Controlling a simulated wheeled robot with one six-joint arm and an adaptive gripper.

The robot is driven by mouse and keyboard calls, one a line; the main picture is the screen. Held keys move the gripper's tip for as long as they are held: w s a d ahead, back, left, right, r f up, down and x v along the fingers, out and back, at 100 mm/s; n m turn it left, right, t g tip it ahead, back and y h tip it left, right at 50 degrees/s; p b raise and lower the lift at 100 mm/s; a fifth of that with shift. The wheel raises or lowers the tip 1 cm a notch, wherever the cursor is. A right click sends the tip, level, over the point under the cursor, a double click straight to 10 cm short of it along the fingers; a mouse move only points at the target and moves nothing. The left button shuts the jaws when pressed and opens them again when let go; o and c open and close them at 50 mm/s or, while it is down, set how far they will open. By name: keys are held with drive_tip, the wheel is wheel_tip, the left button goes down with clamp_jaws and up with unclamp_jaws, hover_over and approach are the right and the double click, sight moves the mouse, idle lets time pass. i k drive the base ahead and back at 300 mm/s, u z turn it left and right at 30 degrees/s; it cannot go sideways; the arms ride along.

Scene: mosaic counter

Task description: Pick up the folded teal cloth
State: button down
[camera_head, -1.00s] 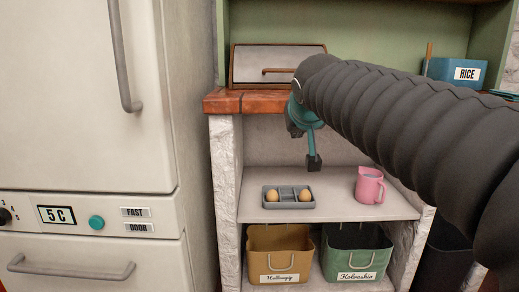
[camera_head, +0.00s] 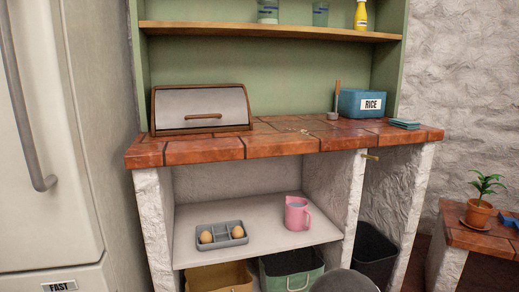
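The folded teal cloth (camera_head: 404,123) lies flat on the tiled counter top (camera_head: 285,144), near its right end and just right of the blue rice box (camera_head: 361,103). Nothing covers it. My gripper is not in view. A dark rounded part at the bottom edge looks like part of my arm. I cannot see whether the gripper holds anything.
A bread box (camera_head: 201,108) stands at the counter's left. A pink jug (camera_head: 297,214) and a grey tray (camera_head: 221,244) with two eggs sit on the shelf below. A potted plant (camera_head: 480,214) stands on a low tiled surface at right. The counter's middle is mostly clear.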

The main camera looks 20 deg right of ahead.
sight(404, 124)
drive_tip(key=z, duration=1.3)
